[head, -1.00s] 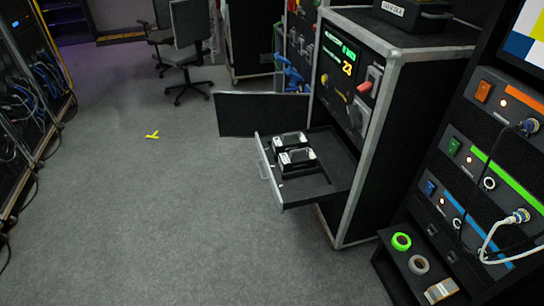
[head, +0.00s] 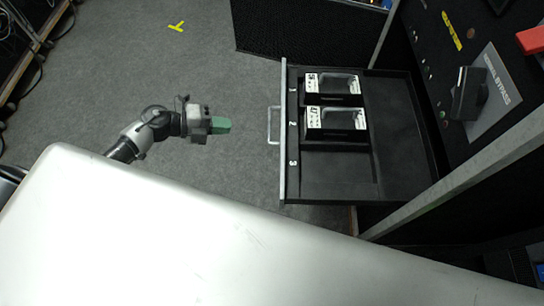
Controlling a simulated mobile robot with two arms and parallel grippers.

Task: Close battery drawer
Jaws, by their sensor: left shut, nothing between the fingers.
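The battery drawer (head: 408,140) is pulled out of the black cabinet on the right. Its grey front edge (head: 284,170) carries a handle (head: 271,125) on the left side. Two batteries sit in the slots marked 1 (head: 332,87) and 2 (head: 336,122); slot 3 is empty. My left gripper (head: 222,126) is shut and empty, with greenish fingertips. It is a short way left of the handle, level with it, and appears apart from it. My right gripper is not in view.
The cabinet panel (head: 492,95) with a black switch stands right of the drawer. A black panel (head: 300,38) lies beyond the drawer. Grey floor around the gripper is clear, with a yellow tape mark (head: 176,26). A rack stands at the far left.

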